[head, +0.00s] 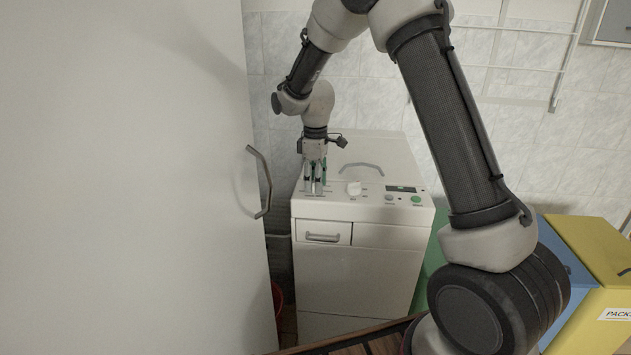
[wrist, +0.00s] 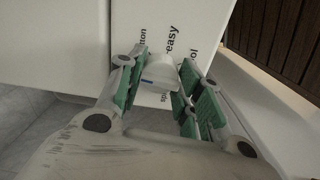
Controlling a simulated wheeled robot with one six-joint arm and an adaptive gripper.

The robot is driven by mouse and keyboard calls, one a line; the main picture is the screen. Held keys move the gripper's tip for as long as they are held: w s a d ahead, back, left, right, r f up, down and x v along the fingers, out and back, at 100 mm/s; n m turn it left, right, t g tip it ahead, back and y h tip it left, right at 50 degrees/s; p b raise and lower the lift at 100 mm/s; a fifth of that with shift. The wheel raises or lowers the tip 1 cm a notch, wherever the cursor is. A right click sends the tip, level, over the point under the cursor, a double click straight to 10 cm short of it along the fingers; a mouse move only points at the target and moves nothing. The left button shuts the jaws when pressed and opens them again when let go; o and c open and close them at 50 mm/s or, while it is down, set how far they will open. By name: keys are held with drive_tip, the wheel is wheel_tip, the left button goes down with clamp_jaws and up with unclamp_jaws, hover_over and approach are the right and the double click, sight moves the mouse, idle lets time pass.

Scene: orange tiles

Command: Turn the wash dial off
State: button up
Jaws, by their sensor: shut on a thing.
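The white washing machine (head: 362,160) stands in the corner, with a control panel along its top front. My gripper (head: 316,186) points down at the left part of this panel. In the wrist view my gripper (wrist: 160,88) is shut on a white dial (wrist: 163,73), one green-padded finger on each side. The dial has a blue mark, and partly covered words such as "easy" are printed around it. The gripper hides this dial in the head view. A second white knob (head: 354,188) stands uncovered to the right of the gripper.
A tall white door or cabinet front (head: 130,180) with a curved handle (head: 262,182) fills the left side. A dark display (head: 400,189) and a green button (head: 416,199) are on the panel's right. Blue and yellow bins (head: 607,250) stand at right.

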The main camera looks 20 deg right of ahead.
drive_tip(key=shift+n, duration=0.5)
drive_tip(key=o, duration=1)
drive_tip(key=shift+o, duration=0.2)
wheel_tip(320, 180, up, 12)
